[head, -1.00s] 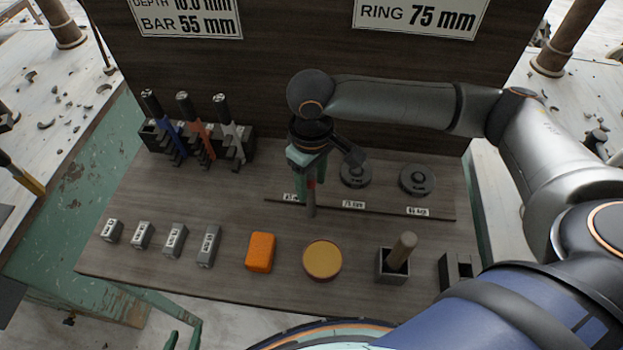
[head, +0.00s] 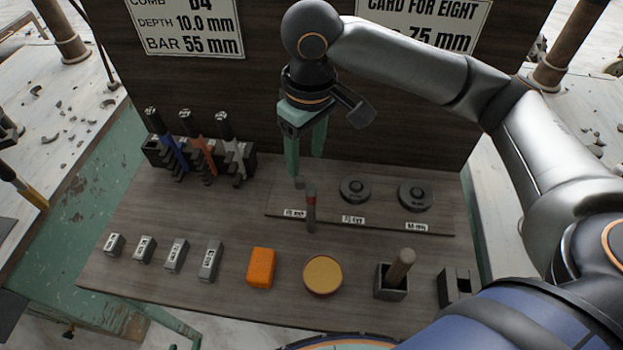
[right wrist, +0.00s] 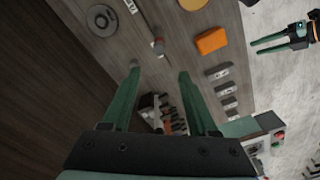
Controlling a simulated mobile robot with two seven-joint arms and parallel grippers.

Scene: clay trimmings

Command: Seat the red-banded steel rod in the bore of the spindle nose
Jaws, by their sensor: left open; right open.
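The steel rod with a red band (head: 311,212) stands upright at the front edge of the raised strip, near its left end. It also shows in the right wrist view (right wrist: 157,46). A small grey cylinder (head: 299,183) is just behind it; I cannot tell whether this is the spindle nose. The rod's lower end and any bore around it are not clear. My right gripper (head: 306,166) is open and empty, pointing down above and behind the rod. My left gripper (right wrist: 268,42) is open at the upper right of the right wrist view, apart from the board.
Two dark rings (head: 355,189) (head: 416,196) lie on the strip. Behind left is a rack of tools (head: 248,163). Along the front are several small grey blocks (head: 211,262), an orange block (head: 261,267), a round tan-topped tub (head: 322,273) and a holder with a wooden peg (head: 401,267).

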